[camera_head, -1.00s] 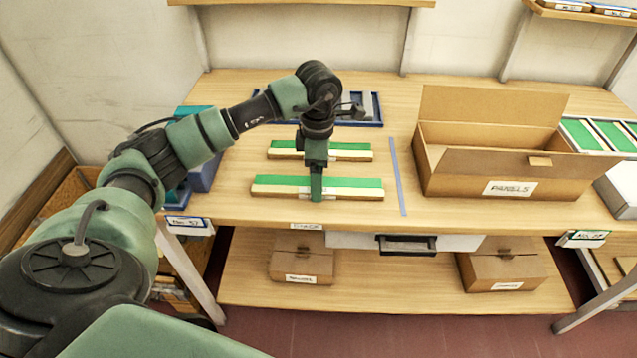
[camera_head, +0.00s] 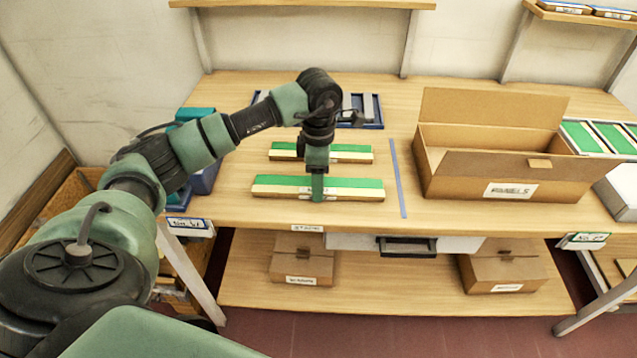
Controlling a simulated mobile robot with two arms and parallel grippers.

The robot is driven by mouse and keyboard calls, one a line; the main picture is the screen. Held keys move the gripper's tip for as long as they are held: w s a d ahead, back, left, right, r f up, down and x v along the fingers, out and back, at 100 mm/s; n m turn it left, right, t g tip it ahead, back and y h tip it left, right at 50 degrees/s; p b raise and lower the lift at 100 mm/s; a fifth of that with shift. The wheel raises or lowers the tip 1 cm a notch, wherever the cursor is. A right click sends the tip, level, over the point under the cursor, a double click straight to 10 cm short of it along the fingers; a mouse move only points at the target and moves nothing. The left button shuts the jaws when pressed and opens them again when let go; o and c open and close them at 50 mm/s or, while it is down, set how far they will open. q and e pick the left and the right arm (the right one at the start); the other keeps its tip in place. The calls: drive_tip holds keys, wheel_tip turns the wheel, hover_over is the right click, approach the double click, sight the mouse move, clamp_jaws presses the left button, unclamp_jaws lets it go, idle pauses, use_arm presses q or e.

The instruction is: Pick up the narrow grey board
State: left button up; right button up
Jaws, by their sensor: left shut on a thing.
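Two grey boards lie in a blue-rimmed tray (camera_head: 377,125) at the back of the table. The right one, a narrow grey board (camera_head: 369,107), shows clearly; the left one (camera_head: 346,103) is partly hidden by my left wrist. My left gripper (camera_head: 317,196) points down at the near green-topped block (camera_head: 355,188), in front of the tray. It is shut on this block, which rests on the table; its fingers hide a small part of it. My right gripper is not in view.
A second green-topped block (camera_head: 350,153) lies behind the near one. A blue strip (camera_head: 398,178) runs along the table to the right. Beyond it stands an open cardboard box (camera_head: 468,183) labelled panels. Teal and blue items (camera_head: 203,178) stand at the left edge.

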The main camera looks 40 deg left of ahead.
use_arm(q)
wheel_tip(320, 180, up, 20)
drive_tip(key=shift+f, duration=0.15)
idle(0.6)
drive_tip(key=s+d+f+m, duration=1.3)
drive_tip(key=s+m, duration=0.1)
drive_tip(key=m, duration=1)
drive_tip(key=shift+s+d+f, duration=0.2)
drive_tip(key=shift+s+d, duration=0.15)
drive_tip(key=shift+d, duration=0.05)
